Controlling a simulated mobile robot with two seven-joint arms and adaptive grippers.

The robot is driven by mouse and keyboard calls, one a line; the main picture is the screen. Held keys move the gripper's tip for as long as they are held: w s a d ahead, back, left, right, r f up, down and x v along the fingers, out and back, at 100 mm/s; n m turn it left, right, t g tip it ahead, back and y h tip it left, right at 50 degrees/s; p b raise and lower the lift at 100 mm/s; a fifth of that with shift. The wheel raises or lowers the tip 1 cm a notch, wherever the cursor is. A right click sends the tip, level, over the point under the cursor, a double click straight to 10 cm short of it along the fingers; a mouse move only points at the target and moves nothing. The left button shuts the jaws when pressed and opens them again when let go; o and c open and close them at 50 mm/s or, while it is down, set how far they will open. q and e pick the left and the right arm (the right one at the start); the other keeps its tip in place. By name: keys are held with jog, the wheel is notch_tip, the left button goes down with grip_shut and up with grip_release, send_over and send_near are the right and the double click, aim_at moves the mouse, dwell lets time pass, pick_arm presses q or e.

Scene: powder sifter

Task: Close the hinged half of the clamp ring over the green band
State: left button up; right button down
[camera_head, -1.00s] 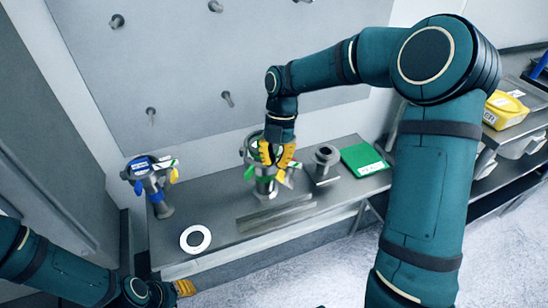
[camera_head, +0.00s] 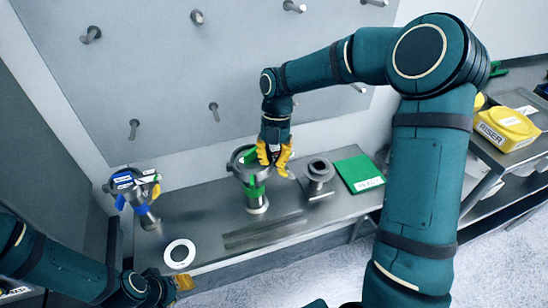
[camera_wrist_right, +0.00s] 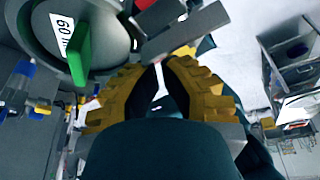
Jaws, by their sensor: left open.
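The grey sifter with the green band (camera_head: 255,190) stands upright on the bench in the head view. A grey clamp ring (camera_head: 240,158) sits around its upper part, with a green piece beside it. In the right wrist view a green tab (camera_wrist_right: 80,52) lies against a round grey face with a "60" label, and grey blocks (camera_wrist_right: 185,32) lie just beyond the fingertips. My right gripper (camera_head: 274,158) is at the ring's right side, its yellow fingertips close together; whether they grip anything is unclear. My left gripper (camera_head: 183,281) is open at the lower left, away from the sifter.
A blue-banded sifter (camera_head: 138,193) stands at the bench's left end. A white ring (camera_head: 179,253) and grey bars (camera_head: 262,231) lie in front. A flanged grey fitting (camera_head: 318,175) and a green board (camera_head: 360,172) are to the right. A pegged wall panel (camera_head: 170,75) rises behind.

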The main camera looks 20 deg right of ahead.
pick_arm(q)
jog(key=shift+w+d+r, duration=0.1)
jog(key=shift+w+d, duration=0.1)
jog(key=shift+w, duration=0.05)
pick_arm(e)
jog(key=shift+w+d, duration=0.15)
jog(key=shift+w, duration=0.1)
pick_arm(q)
jog(key=shift+d, duration=0.1)
dwell(0.3)
